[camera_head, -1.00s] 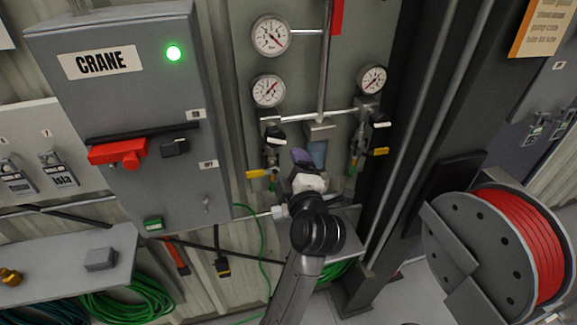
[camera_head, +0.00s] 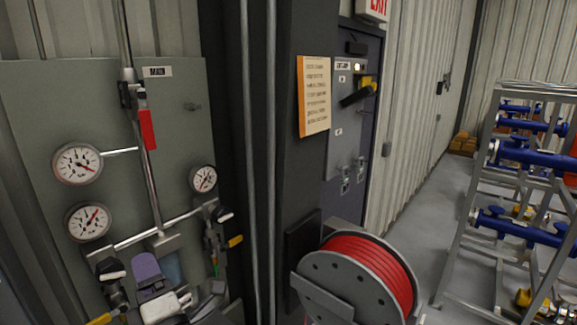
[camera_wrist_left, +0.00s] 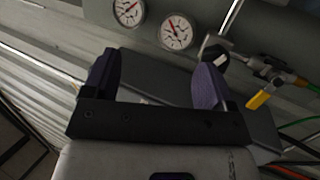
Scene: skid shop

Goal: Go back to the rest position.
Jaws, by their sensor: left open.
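My left gripper (camera_head: 158,273) is at the bottom left of the head view, in front of the lower part of the gauge panel (camera_head: 190,150). In the left wrist view, the left gripper (camera_wrist_left: 157,78) shows its two purple-padded fingers spread wide, with nothing between them. The gauges (camera_wrist_left: 176,32) and a yellow-handled valve (camera_wrist_left: 258,99) appear beyond the fingers, apart from them. My right gripper is in neither view.
A red hose reel (camera_head: 368,270) stands right of a dark column (camera_head: 299,180). A grey box with a yellow and black handle (camera_head: 358,92) is behind it. A metal rack with blue pipe pieces (camera_head: 530,155) stands at the right. The floor (camera_head: 425,215) between is clear.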

